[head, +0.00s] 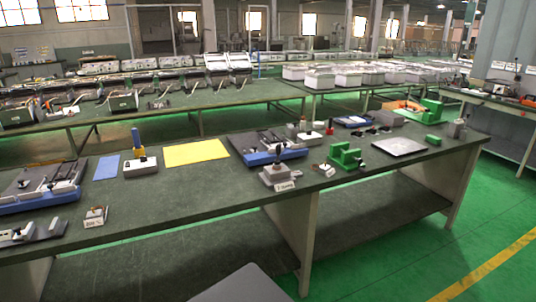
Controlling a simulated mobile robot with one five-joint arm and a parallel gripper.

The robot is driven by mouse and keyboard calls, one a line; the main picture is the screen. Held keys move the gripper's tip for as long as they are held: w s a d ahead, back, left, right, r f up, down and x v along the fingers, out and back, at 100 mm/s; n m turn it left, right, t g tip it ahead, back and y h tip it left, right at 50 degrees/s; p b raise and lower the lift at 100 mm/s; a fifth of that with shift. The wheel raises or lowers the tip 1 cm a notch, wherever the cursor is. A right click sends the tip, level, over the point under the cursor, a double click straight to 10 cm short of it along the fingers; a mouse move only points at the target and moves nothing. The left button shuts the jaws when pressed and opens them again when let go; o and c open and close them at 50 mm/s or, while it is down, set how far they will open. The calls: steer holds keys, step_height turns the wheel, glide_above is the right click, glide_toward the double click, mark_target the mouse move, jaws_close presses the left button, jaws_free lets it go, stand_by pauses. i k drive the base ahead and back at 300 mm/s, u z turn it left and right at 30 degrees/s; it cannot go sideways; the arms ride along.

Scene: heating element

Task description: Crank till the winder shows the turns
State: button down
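A small grey device (280,177) with a dark upright knob and a white label stands near the front edge of the long green bench. It may be the winder, but its label is too small to read and no turn count can be made out. A green device (346,156) with a bracket-like body stands to its right, and I cannot tell whether this is the winder instead. No crank handle shows clearly on either one. My gripper is not in view.
The bench (200,195) also carries a blue-based fixture (270,157), a yellow sheet (196,152), a blue sheet (107,167), a grey plate (399,146) and another blue-based fixture (38,198) at left. Open green floor (420,260) lies at front right.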

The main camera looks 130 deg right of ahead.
mark_target(278, 146)
steer(key=z, duration=3.05)
